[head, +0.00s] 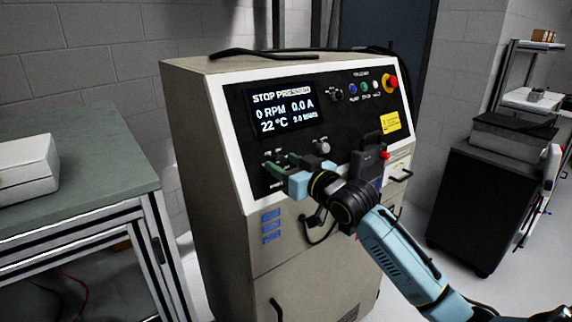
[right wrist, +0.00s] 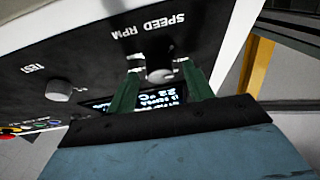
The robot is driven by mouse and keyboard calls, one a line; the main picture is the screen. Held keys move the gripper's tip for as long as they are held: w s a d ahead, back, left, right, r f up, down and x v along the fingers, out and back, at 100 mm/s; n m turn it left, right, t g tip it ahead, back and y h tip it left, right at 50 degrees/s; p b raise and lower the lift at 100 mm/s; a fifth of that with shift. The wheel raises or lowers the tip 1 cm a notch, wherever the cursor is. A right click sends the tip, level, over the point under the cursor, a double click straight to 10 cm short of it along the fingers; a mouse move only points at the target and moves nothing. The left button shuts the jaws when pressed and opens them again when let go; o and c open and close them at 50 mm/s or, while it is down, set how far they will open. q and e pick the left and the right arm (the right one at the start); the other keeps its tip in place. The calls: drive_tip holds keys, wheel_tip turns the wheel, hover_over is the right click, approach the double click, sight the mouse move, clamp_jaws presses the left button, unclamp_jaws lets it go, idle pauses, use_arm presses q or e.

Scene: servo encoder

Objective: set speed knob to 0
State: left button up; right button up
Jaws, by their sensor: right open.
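The speed knob (right wrist: 160,75) is a pale round knob on the dark panel, beside the printed words SPEED RPM, in the right wrist view. In the head view it is hidden or too small to make out behind my gripper. My right gripper (head: 280,164) is at the panel's lower left with its green fingers pointing at the panel. In the right wrist view its fingers (right wrist: 160,68) stand apart, one on each side of the knob. I cannot tell whether they touch it. The display (head: 283,110) reads STOP PRESSED, 0 RPM, 0.0 A and 22 °C. My left gripper is not in view.
The TEST knob (right wrist: 58,90) is beside the speed knob; it also shows in the head view (head: 323,146). A red emergency button (head: 390,83) is at the panel's upper right. A green-topped bench (head: 90,150) stands left, and a dark cabinet (head: 480,205) stands right.

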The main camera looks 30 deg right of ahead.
drive_tip(key=c, duration=1)
drive_tip(key=shift+o, duration=0.2)
drive_tip(key=shift+n+y, duration=0.4)
drive_tip(key=shift+n, duration=0.1)
drive_tip(key=n, duration=0.1)
drive_tip(key=n+y+p, duration=0.1)
drive_tip(key=n+g+p, duration=0.1)
drive_tip(key=shift+d+r+n+y, duration=0.15)
drive_tip(key=shift+d+n+y, duration=0.15)
drive_tip(key=shift+n, duration=0.1)
drive_tip(key=shift+r+n+y+p, duration=0.15)
drive_tip(key=shift+n+y+p, duration=0.25)
drive_tip(key=shift+n+p, duration=0.55)
drive_tip(key=n+g+y+p, duration=0.1)
drive_tip(key=n+p, duration=0.1)
drive_tip(key=n+g+p, duration=0.1)
drive_tip(key=n+p, duration=0.2)
drive_tip(key=shift+w+r+n+y, duration=0.1)
drive_tip(key=shift+r+n+y, duration=0.15)
drive_tip(key=shift+y, duration=0.15)
drive_tip(key=shift+f+n+g+p, duration=0.15)
drive_tip(key=shift+n+g+p, duration=0.15)
drive_tip(key=shift+n+p, duration=0.6)
drive_tip(key=shift+f+p, duration=0.1)
drive_tip(key=shift+p, duration=0.4)
